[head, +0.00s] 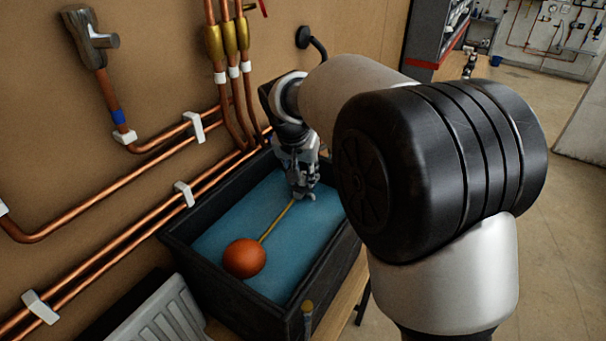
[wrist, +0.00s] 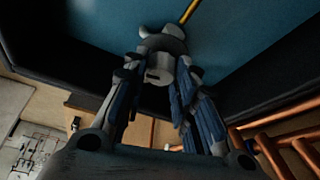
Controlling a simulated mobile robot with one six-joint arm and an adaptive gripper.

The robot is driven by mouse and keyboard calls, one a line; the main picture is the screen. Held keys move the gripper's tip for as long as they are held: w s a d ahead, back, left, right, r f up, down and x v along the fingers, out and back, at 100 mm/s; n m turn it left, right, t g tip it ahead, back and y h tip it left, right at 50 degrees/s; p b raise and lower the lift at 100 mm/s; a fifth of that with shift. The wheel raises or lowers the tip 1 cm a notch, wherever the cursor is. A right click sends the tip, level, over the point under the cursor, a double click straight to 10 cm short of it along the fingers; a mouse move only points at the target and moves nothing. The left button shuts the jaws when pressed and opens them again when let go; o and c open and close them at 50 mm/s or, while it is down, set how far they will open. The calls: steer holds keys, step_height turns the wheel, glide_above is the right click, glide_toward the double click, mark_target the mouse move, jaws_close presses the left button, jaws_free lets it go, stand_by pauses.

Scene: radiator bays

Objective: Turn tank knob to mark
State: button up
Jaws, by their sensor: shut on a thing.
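The tank (head: 175,238) is an open black box of blue water below the wall pipes. An orange float ball (head: 244,258) lies at the water on a thin brass rod (head: 276,221) that runs up to my gripper. My gripper (head: 302,190) points down over the tank's far part. In the wrist view, its two fingers (wrist: 160,80) are closed around a grey knob (wrist: 158,65), with the rod (wrist: 188,12) beyond it. The knob's face shows a small pale patch; I cannot tell if it is the mark. In the head view my gripper hides the knob.
Copper pipes (head: 105,250) run along the wall on pale clips, close behind the tank. Brass fittings (head: 229,40) and a grey-headed valve (head: 90,38) are higher up. A white radiator (head: 160,318) stands at the lower left. The floor (head: 555,235) at right is clear.

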steer(key=shift+m, duration=0.3)
steer(key=o, duration=1.1)
steer(key=shift+c, duration=0.2)
steer(key=v, duration=1.2)
steer(key=shift+a, duration=0.15)
